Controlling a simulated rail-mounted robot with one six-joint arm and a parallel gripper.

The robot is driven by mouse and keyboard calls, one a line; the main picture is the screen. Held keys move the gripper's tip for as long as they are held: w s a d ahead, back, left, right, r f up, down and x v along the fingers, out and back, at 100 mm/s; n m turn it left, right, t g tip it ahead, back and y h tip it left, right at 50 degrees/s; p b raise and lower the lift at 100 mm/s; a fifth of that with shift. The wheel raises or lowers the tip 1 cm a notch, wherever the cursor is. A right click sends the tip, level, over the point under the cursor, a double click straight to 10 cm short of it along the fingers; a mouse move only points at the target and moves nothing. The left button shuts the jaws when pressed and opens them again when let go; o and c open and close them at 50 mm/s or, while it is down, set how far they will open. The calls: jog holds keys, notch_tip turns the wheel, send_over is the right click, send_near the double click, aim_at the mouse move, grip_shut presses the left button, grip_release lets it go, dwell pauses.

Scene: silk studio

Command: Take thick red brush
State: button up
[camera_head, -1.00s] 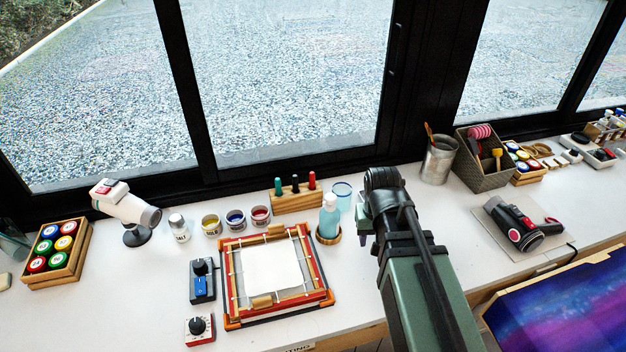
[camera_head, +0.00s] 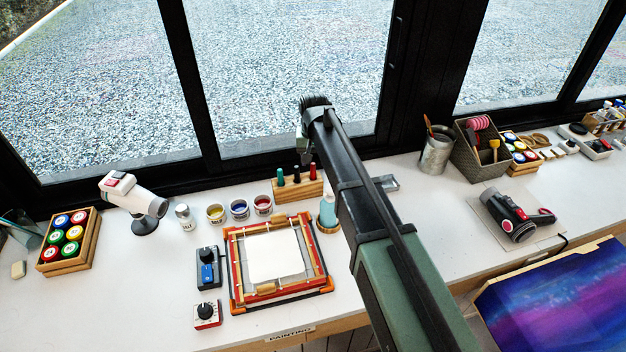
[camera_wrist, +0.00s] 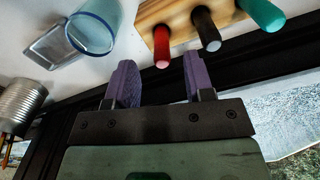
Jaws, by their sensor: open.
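The thick red brush (camera_head: 312,173) stands in the wooden block (camera_head: 299,190) at the back of the table, rightmost of three brushes in the head view. In the wrist view its red tip (camera_wrist: 162,48) appears just beyond and between my gripper's fingers (camera_wrist: 159,64). The wooden block (camera_wrist: 182,12) shows behind it. The black brush (camera_wrist: 207,31) and green brush (camera_wrist: 262,14) stand to its right there. My gripper (camera_head: 306,156) is open and empty, above the block near its red end. I see no contact with the red brush.
Paint jars (camera_head: 239,210) stand left of the block. The window frame (camera_head: 250,176) is close behind.

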aim_at(313, 172)
notch_tip(313, 172, down, 5)
jog(key=b, duration=0.5)
jog(key=shift+a+f, duration=0.1)
jog(key=shift+f, duration=0.1)
jog(key=shift+r, duration=0.25)
jog(key=c, duration=0.8)
jog(key=shift+p, duration=0.3)
jog(key=shift+c, duration=0.2)
notch_tip(313, 172, up, 20)
jog(key=p, duration=2)
